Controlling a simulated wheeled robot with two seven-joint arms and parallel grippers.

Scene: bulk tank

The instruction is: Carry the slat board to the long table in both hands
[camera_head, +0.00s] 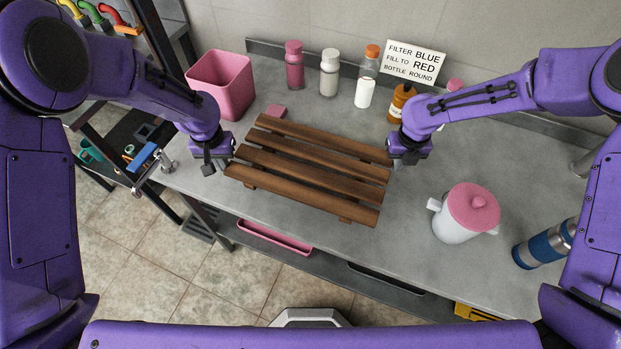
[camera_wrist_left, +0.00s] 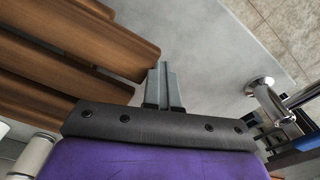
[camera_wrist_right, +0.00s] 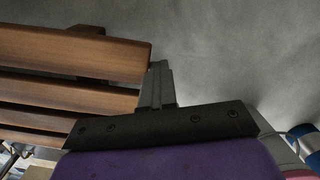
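The brown wooden slat board (camera_head: 310,166) lies near the front edge of a grey worktop, at a slant. My left gripper (camera_head: 213,165) is at its left end and my right gripper (camera_head: 405,158) at its right end. In the left wrist view the fingers (camera_wrist_left: 163,85) are close together beside a slat end, with no slat seen between them. In the right wrist view the fingers (camera_wrist_right: 157,85) are also together, beside the end of the board (camera_wrist_right: 80,50). Whether the fingertips touch the wood is unclear. I cannot make out the long table as a separate thing.
A pink bin (camera_head: 222,82), several bottles and a sign (camera_head: 414,61) stand at the back. A metal fitting (camera_head: 166,160) is at the left edge. Tiled floor shows in front.

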